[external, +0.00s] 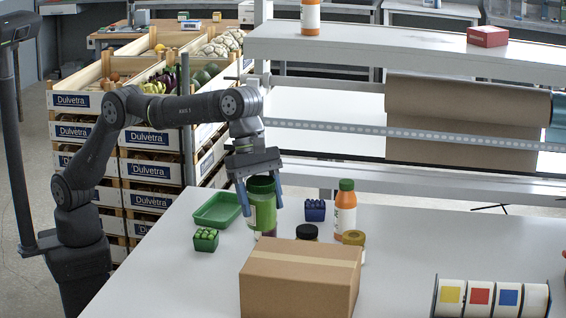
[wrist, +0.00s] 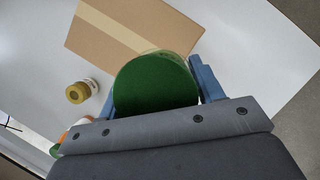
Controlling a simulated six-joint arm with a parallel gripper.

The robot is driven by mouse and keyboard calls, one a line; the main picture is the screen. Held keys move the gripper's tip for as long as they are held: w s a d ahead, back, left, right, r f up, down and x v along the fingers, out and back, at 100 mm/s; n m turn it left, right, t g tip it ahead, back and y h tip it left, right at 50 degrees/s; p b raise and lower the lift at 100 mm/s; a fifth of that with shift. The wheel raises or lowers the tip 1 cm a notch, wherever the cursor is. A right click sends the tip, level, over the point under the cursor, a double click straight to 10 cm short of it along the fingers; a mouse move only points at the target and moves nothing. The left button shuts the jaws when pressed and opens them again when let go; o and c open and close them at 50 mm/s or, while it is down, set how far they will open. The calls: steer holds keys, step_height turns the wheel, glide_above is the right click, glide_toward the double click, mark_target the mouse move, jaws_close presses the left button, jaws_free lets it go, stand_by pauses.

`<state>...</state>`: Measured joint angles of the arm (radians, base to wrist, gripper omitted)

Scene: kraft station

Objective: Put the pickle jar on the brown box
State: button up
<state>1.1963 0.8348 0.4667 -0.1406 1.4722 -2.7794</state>
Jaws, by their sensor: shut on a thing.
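The pickle jar (external: 262,205) is a tall jar with a green lid and a pale label. My gripper (external: 262,200) is shut on it from above, one blue finger on each side. In the wrist view the green lid (wrist: 155,82) fills the space between the fingers (wrist: 155,90). The brown box (external: 299,282) stands closed on the table, with a tape strip along its top. In the external view the jar is behind and left of the box; I cannot tell whether its base touches the table. The box also shows beyond the jar in the wrist view (wrist: 95,38).
Near the box stand a dark-lidded jar (external: 307,232), a gold-lidded jar (external: 352,239) and an orange bottle (external: 346,207). A green tray (external: 217,210), a green punnet (external: 206,240) and a blue punnet (external: 315,210) are around the held jar. Spools (external: 490,297) stand at the right.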

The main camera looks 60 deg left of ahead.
steer(key=shift+w+d+f, duration=0.1)
steer(key=shift+w+f, duration=0.55)
steer(key=shift+f, duration=0.4)
steer(key=shift+w+d+f, duration=0.1)
steer(key=shift+w+f, duration=0.6)
steer(key=shift+f, duration=0.35)
steer(key=shift+w+d+f, duration=0.1)
steer(key=shift+w+f, duration=0.55)
steer(key=shift+f, duration=0.4)
steer(key=shift+f, duration=0.15)
steer(key=o, duration=1.3)
steer(key=shift+o, duration=0.2)
steer(key=v, duration=1.2)
steer(key=shift+a, duration=0.1)
